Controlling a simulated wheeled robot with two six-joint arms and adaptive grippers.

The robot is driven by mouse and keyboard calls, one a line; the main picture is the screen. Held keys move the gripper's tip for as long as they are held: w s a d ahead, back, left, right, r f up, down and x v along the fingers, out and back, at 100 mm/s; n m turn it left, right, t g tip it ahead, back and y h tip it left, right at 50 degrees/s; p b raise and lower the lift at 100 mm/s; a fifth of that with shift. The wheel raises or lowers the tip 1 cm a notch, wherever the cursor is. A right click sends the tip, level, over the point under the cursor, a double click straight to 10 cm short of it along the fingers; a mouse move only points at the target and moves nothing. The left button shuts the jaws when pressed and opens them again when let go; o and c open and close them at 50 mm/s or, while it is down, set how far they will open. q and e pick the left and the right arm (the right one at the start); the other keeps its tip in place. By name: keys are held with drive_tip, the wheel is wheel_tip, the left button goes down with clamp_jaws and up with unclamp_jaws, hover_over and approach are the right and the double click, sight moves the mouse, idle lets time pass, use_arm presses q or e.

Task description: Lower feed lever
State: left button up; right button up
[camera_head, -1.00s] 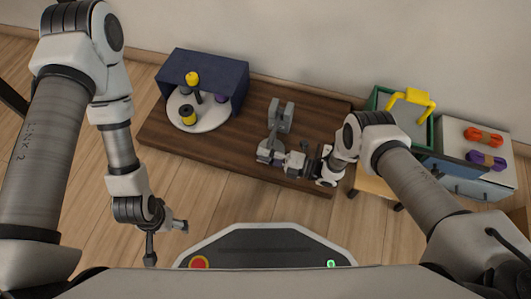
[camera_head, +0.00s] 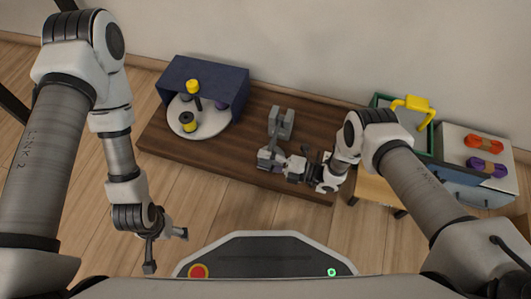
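A grey upright feed unit (camera_head: 281,122) with two raised blocks stands on the right half of the dark wooden board. My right gripper (camera_head: 269,157) is at the near side of the grey unit, low over the board, and reaches in from the right. Its fingers are too small and overlapped to tell whether they are open or shut on anything. My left gripper (camera_head: 166,250) hangs over the floor at the lower left, with its fingers spread and empty.
The dark board (camera_head: 215,163) carries a blue housing (camera_head: 225,82) and a white disc (camera_head: 205,127) with yellow and dark spools. At right are a green-rimmed tray with a yellow handle (camera_head: 412,103) and a cabinet with orange (camera_head: 484,144) and purple (camera_head: 487,167) cord bundles.

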wheel_tip(320, 180, up, 8)
drive_tip(key=shift+d, duration=0.1)
drive_tip(key=p+v, duration=0.2)
drive_tip(key=v, duration=0.6)
drive_tip(key=shift+s+d, duration=0.15)
drive_tip(key=shift+d, duration=0.2)
idle(0.4)
idle(0.3)
